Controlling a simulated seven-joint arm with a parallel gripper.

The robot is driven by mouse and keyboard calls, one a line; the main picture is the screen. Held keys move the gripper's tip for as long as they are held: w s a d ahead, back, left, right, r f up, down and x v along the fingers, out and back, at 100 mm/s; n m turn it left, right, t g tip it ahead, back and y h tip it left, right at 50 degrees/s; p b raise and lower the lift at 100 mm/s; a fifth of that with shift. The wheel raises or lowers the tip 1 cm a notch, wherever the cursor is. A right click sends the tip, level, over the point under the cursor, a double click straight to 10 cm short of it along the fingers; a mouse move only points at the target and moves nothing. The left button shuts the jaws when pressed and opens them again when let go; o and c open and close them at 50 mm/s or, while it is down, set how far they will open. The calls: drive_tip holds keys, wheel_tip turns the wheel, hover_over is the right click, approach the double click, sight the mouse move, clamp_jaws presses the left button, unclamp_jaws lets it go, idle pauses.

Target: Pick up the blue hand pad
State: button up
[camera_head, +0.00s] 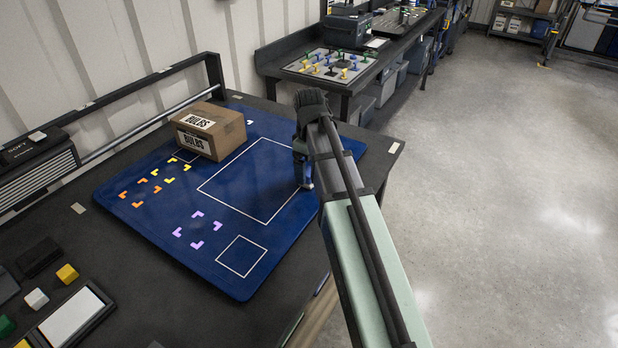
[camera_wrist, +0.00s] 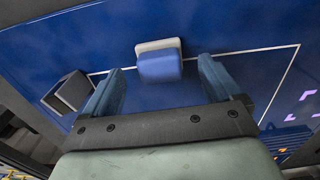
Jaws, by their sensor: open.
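The blue hand pad (camera_wrist: 160,67) shows in the wrist view, a small blue block with a pale grey edge piece along its far side. It rests on the blue mat (camera_wrist: 235,25) near a white outline. My gripper (camera_wrist: 161,72) is open, with one blue-grey finger to each side of the pad in the picture and clear gaps between. I cannot tell how high the fingers are above the mat. In the head view my gripper (camera_head: 305,184) points down over the right part of the mat. I cannot make out the pad there; my arm may hide it.
A cardboard box labelled BULBS (camera_head: 208,130) stands at the mat's back. A dark grey block-like thing (camera_wrist: 68,92) lies left in the wrist view. Coloured corner marks (camera_head: 198,230) lie on the mat. Small blocks (camera_head: 67,273) sit at the lower left. The mat's front is clear.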

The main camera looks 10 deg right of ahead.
sight(309, 171)
drive_tip(key=shift+f, duration=1.6)
drive_tip(key=c, duration=1.1)
drive_tip(key=shift+r, duration=0.1)
drive_tip(key=shift+c, duration=0.2)
